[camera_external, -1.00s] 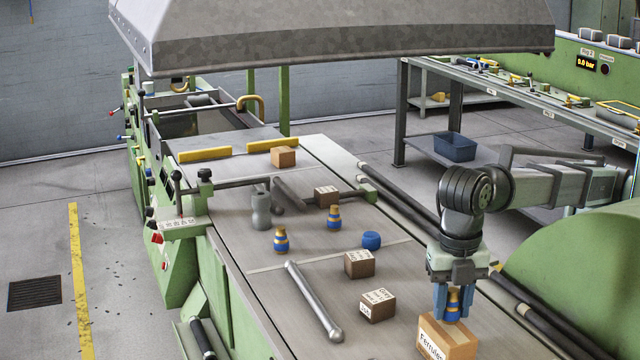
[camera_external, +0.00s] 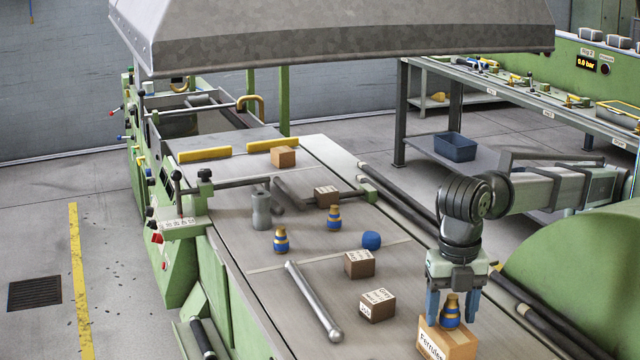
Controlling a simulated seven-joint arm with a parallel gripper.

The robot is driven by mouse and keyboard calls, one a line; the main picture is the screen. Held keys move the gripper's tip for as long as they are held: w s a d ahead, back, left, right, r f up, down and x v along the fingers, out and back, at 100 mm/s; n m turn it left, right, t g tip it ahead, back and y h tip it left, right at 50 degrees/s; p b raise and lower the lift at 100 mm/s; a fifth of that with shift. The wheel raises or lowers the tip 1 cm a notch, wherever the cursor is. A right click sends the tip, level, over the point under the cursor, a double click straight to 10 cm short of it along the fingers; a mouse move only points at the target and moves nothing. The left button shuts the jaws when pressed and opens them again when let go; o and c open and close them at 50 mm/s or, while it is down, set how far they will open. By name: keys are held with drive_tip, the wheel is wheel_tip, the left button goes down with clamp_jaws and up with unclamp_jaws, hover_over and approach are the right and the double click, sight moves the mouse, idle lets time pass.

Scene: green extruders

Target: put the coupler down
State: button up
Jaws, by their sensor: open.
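A blue and gold coupler (camera_external: 450,311) stands upright on top of the cardboard box marked "Ferrules" (camera_external: 452,343) at the lower right. My gripper (camera_external: 452,312) is directly above and around it, pointing down. Its blue fingers are spread, with one on each side of the coupler and gaps between. Two similar blue and gold pieces stand on the machine bed, one at the left (camera_external: 281,240) and one farther back (camera_external: 334,218).
Small brown boxes (camera_external: 378,305) (camera_external: 359,264) (camera_external: 326,195) sit on the grey bed, with a blue round piece (camera_external: 371,240) near them. A metal rod (camera_external: 314,301) lies left of the boxes. A grey hood (camera_external: 330,40) hangs above the bed's far part.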

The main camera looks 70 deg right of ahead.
sight(453, 297)
wheel_tip(453, 297, up, 12)
drive_tip(key=shift+r, duration=0.15)
idle(0.5)
idle(0.3)
